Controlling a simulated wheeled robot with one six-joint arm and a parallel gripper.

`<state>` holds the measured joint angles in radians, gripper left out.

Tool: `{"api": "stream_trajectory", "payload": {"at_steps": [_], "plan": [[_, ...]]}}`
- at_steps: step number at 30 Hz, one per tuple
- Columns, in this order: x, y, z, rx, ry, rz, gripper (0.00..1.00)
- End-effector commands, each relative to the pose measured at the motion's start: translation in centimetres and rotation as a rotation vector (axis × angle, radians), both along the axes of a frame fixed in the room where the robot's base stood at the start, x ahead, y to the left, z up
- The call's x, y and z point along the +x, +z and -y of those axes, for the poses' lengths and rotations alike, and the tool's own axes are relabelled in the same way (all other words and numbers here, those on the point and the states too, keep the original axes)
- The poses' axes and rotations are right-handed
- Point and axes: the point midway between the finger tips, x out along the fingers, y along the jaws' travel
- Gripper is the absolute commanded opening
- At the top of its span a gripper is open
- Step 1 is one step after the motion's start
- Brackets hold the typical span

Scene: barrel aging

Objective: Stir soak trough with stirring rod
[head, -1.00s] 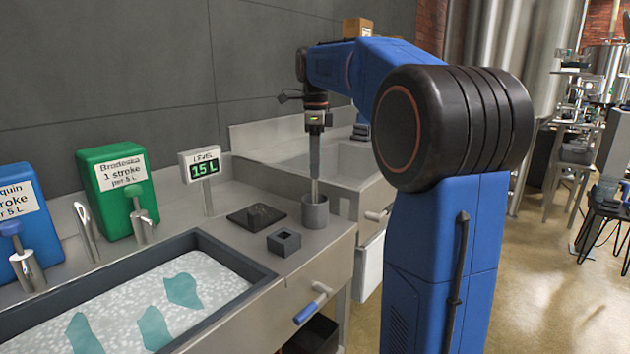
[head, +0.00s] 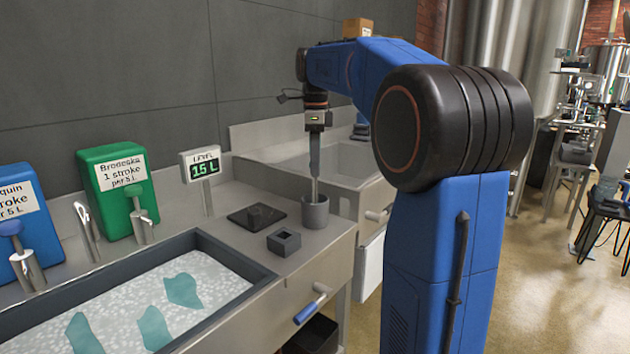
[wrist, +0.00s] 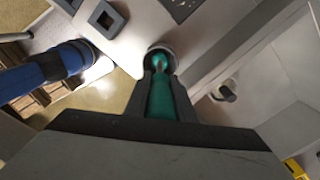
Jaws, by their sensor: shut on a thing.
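The stirring rod (head: 314,188) stands upright in a grey cup-shaped holder (head: 315,211) on the steel counter, its lower end hidden inside. My gripper (head: 315,172) points down over the holder and is shut on the rod. In the wrist view the rod's green handle (wrist: 160,98) sits between both dark fingers of my gripper (wrist: 160,88), with the holder (wrist: 161,52) beyond it. The soak trough (head: 232,252) lies at the lower left in the head view, dark-rimmed, with pale frothy liquid and several teal patches. The rod is apart from the trough, to its right.
A level display (head: 204,166) on a post stands behind the trough. Green (head: 116,190) and blue (head: 25,215) pump dispensers stand at the back left. A square block (head: 284,243) and a dark plate (head: 256,216) lie between trough and holder. A sink (head: 345,160) is behind.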

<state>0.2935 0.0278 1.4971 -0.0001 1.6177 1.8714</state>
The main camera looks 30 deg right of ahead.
Motion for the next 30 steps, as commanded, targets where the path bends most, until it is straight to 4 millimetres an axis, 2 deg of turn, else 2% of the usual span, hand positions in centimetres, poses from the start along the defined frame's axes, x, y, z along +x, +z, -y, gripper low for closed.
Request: {"api": "stream_trajectory", "payload": {"at_steps": [30], "plan": [[0.1,11.5,0.0,-0.001,0.0,0.003,0.0]]}}
